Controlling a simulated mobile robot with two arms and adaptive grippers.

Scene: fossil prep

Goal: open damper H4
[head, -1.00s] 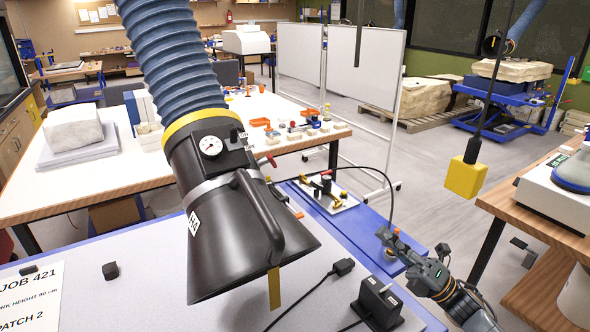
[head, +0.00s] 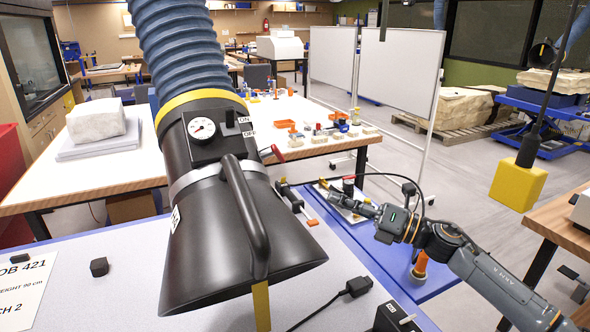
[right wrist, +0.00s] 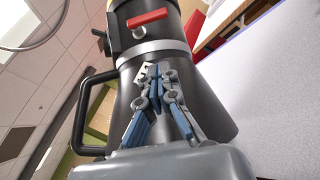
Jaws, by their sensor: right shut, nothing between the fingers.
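The black extraction hood (head: 235,240) hangs from a ribbed blue hose in the middle of the head view. It has a round gauge (head: 201,128), a black side handle and a white tag whose text is unclear. The damper's red lever (head: 278,153) sticks out on the hood's right side. In the right wrist view the red lever (right wrist: 148,17) lies crosswise above the grey band. My right gripper (head: 336,196) is shut and empty, to the right of the hood and apart from it. In the right wrist view its fingertips (right wrist: 154,72) point toward the hood, below the lever. My left gripper is out of view.
The grey-topped bench (head: 90,248) under the hood holds a job card, small black blocks and a cable. Behind the gripper is a blue surface with a small tool board. A yellow block (head: 517,186) hangs at the right. Open air separates gripper and hood.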

